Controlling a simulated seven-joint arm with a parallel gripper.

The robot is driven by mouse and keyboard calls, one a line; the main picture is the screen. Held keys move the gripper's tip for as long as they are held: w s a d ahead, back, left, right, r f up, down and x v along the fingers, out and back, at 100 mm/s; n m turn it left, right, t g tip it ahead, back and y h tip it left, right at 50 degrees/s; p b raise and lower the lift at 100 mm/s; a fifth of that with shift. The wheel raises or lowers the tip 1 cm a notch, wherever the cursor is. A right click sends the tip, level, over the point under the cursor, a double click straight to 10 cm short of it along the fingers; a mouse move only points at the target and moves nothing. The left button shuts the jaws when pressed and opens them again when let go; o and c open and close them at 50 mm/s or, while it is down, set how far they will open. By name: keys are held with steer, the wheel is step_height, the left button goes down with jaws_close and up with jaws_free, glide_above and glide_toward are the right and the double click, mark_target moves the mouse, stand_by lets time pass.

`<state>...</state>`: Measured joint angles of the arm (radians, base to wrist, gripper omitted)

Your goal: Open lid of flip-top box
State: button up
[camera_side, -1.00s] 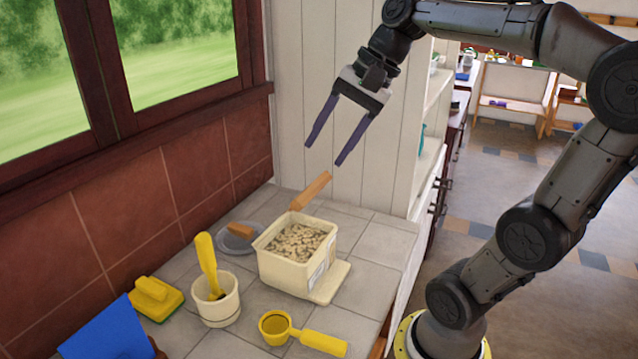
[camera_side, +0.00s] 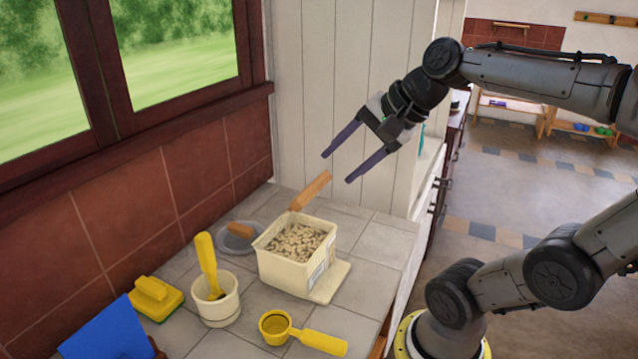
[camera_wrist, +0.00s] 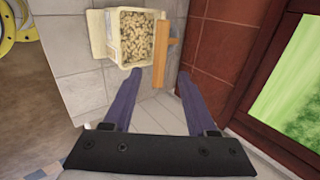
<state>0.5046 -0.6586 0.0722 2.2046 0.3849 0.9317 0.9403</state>
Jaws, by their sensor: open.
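The cream box (camera_side: 290,272) stands on the tiled counter, its top uncovered, full of small pale pieces. A flat cream flap (camera_side: 333,284) lies low along its right side; I cannot tell whether this is the lid. In the wrist view the box (camera_wrist: 124,52) is at the top, with the flap (camera_wrist: 98,34) on its left. My gripper (camera_side: 338,168) is open and empty, in the air above and behind the box. In the wrist view its fingers (camera_wrist: 156,74) point toward the box and are apart from it.
A wooden bar (camera_side: 311,190) rises behind the box, close under my fingers. A grey round dish (camera_side: 234,246) is left of the box. The window wall bounds the left.

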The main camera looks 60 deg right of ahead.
mark_target(315, 186)
steer(key=x, duration=0.8)
jaws_close()
stand_by(1.3)
